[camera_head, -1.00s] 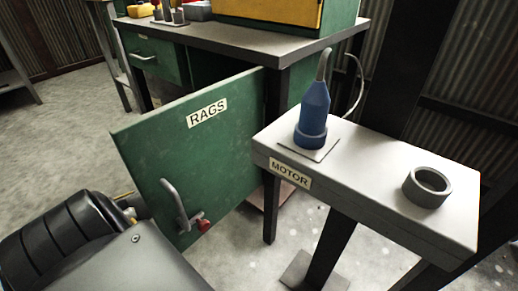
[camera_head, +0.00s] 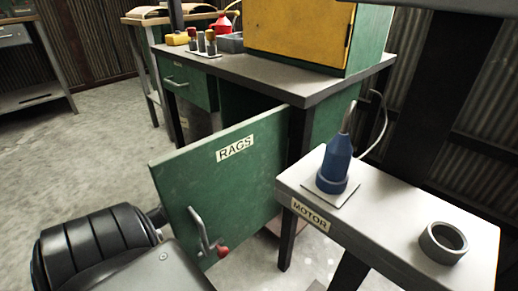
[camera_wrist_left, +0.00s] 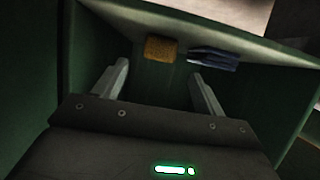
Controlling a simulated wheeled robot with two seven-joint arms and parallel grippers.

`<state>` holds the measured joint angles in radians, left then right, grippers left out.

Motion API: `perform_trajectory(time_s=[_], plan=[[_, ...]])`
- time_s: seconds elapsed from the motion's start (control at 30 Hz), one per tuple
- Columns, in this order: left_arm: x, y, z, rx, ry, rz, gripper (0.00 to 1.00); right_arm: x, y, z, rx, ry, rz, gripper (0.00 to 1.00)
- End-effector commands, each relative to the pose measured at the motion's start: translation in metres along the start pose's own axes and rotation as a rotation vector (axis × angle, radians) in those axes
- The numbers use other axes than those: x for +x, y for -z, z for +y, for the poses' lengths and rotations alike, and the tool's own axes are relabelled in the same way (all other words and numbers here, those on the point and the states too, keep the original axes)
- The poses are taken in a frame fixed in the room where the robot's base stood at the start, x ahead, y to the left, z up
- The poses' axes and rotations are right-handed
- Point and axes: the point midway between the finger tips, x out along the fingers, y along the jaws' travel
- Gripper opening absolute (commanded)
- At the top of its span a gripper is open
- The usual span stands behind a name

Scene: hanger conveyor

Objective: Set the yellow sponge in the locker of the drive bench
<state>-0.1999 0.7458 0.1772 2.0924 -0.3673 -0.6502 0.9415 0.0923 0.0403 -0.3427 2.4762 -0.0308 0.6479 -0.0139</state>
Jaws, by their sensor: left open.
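The yellow sponge (camera_wrist_left: 158,48) shows brownish yellow in shadow in the left wrist view, inside a green compartment (camera_wrist_left: 240,110) that looks like the bench locker. My left gripper (camera_wrist_left: 161,75) is open there, with its two fingers apart and the sponge lying beyond them, not between them. A dark blue item (camera_wrist_left: 213,58) lies right of the sponge. In the head view the green RAGS door (camera_head: 225,180) of the drive bench (camera_head: 225,66) stands open, and it hides my left gripper and the locker inside. My right gripper is not in view.
A pale MOTOR stand (camera_head: 395,215) at right carries a blue cone-shaped part (camera_head: 336,165) and a grey ring (camera_head: 443,243). The bench top holds a yellow block (camera_head: 177,38), small bottles (camera_head: 205,42) and a yellow-fronted green cabinet (camera_head: 295,30). Floor at left is clear.

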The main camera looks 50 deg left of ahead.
Motion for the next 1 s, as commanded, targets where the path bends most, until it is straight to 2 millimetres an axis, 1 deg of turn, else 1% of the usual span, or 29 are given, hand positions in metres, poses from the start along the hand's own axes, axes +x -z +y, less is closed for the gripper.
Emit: perform_trajectory(time_s=[0.03, 0.1, 0.2, 0.3, 0.47, 1.0], plan=[[-0.012, 0.003, 0.0, 0.0, -0.001, -0.002, 0.71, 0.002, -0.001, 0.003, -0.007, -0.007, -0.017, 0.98], [-0.023, 0.002, 0.001, 0.0, -0.001, -0.002, 0.71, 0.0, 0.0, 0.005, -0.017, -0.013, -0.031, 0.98], [-0.035, 0.001, 0.001, 0.0, -0.001, -0.002, 0.71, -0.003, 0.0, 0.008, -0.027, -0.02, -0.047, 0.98], [-0.042, 0.001, 0.0, 0.0, 0.0, -0.001, 0.71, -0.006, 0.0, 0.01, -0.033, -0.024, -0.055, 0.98], [-0.046, 0.0, 0.0, 0.0, 0.0, 0.0, 0.71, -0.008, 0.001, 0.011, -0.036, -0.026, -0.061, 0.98], [-0.045, 0.0, 0.0, -0.001, 0.001, 0.0, 0.71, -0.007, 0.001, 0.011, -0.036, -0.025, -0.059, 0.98]])
